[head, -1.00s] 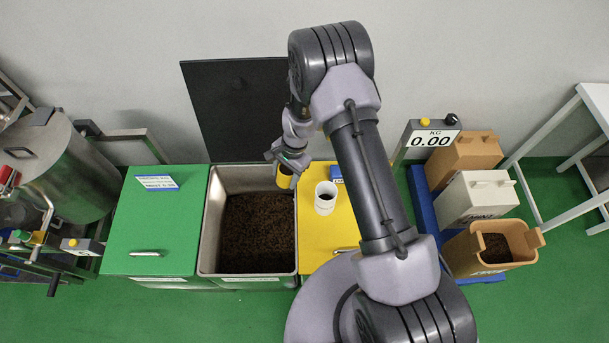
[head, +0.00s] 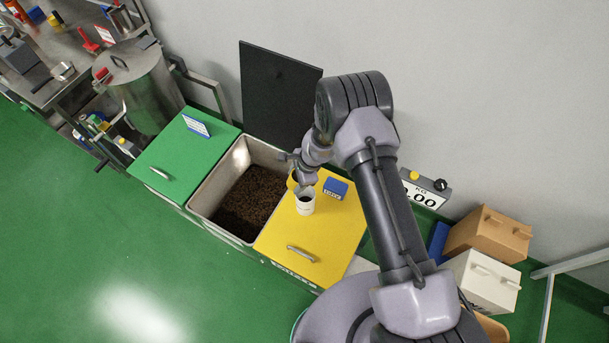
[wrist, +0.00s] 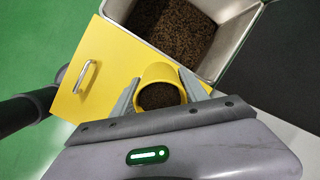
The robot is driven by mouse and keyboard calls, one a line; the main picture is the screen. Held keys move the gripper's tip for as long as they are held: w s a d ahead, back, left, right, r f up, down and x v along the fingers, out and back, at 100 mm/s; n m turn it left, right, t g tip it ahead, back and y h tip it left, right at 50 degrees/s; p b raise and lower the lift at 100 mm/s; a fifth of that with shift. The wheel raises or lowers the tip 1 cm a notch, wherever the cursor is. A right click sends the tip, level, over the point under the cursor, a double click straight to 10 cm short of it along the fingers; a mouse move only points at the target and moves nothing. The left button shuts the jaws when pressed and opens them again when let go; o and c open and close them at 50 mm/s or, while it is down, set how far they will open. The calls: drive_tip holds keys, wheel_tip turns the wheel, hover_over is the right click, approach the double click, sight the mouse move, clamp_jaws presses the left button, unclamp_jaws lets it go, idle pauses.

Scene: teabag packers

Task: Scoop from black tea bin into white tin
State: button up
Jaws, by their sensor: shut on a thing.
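My gripper (head: 297,174) is shut on a yellow scoop (head: 291,182). In the wrist view the scoop (wrist: 157,71) sits between the two fingers (wrist: 160,92), its mouth facing the camera with dark tea inside. The white tin (head: 306,205) stands upright on the yellow lid (head: 335,231). The scoop is close to the tin's back left side; I cannot tell whether they touch. The tin's opening looks dark, and its contents are unclear. The black tea bin (head: 201,202) is open, with dark loose tea (head: 250,200) in it. The tin does not show in the wrist view.
A green-lidded bin (head: 184,152) stands left of the open bin. A black raised lid (head: 278,92) is behind it. A small blue box (head: 336,187) lies on the yellow lid. A scale display (head: 424,190) and lidded boxes (head: 487,235) are at the right.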

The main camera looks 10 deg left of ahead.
drive_tip(key=shift+a+f+b, duration=0.15)
drive_tip(key=shift+f+b, duration=0.25)
drive_tip(key=shift+b, duration=0.65)
drive_tip(key=b, duration=0.2)
drive_tip(key=shift+a+f+y+b, duration=0.15)
drive_tip(key=shift+a+y+b, duration=0.05)
drive_tip(key=shift+y+b, duration=0.1)
drive_tip(key=shift+b, duration=0.55)
drive_tip(key=shift+d+y+b, duration=0.1)
drive_tip(key=shift+y+b, duration=0.3)
drive_tip(key=shift+b, duration=0.8)
drive_tip(key=y+b, duration=0.1)
drive_tip(key=b, duration=0.4)
drive_tip(key=shift+f+t+b, duration=0.2)
drive_tip(key=shift+t+b, duration=0.1)
drive_tip(key=shift+b, duration=0.1)
